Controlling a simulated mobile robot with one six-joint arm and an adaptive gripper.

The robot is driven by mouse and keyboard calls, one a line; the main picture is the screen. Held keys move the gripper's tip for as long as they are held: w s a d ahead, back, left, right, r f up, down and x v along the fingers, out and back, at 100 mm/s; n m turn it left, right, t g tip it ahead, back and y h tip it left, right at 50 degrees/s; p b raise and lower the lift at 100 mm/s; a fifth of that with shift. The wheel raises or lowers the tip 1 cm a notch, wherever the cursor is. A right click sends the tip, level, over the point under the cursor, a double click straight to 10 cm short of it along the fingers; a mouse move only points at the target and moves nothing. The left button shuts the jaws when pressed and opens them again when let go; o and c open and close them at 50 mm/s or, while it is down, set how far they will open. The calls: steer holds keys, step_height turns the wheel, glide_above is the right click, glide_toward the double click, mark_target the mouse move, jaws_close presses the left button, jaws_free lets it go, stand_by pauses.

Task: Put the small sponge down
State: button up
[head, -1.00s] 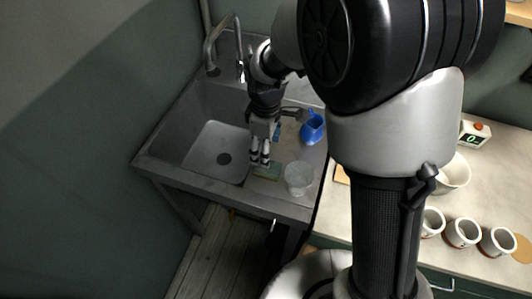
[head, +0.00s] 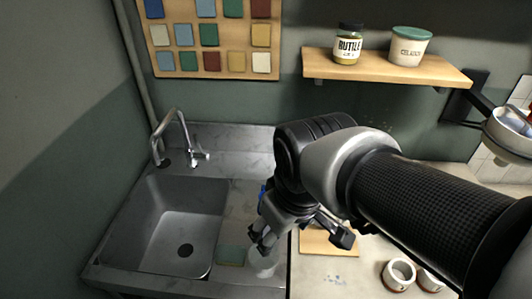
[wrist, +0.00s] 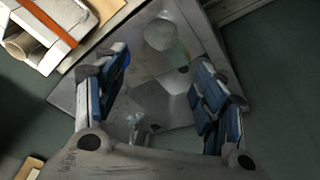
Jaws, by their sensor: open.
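The small sponge (head: 231,255) is a flat, pale green block lying on the steel drainboard, right of the sink basin (head: 180,225). It also shows in the wrist view, pale green (wrist: 179,53), between and beyond my fingers. My gripper (head: 300,238) is open and empty, above and to the right of the sponge in the head view, apart from it. In the wrist view the blue-padded fingers (wrist: 163,70) stand wide apart with nothing between them.
A whitish cup (head: 262,264) stands right beside the sponge, partly hidden by my gripper. The faucet (head: 170,135) rises behind the basin. White cups (head: 399,274) and a wooden board (head: 325,242) are on the counter at right.

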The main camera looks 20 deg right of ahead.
steer(key=s+d+r+m+t, duration=0.1)
steer(key=s+d+m, duration=0.1)
steer(key=s+m, duration=0.2)
steer(key=s, duration=0.2)
steer(key=shift+s+d, duration=0.25)
steer(key=shift+s, duration=0.15)
steer(key=shift+o, duration=0.5)
stand_by(0.4)
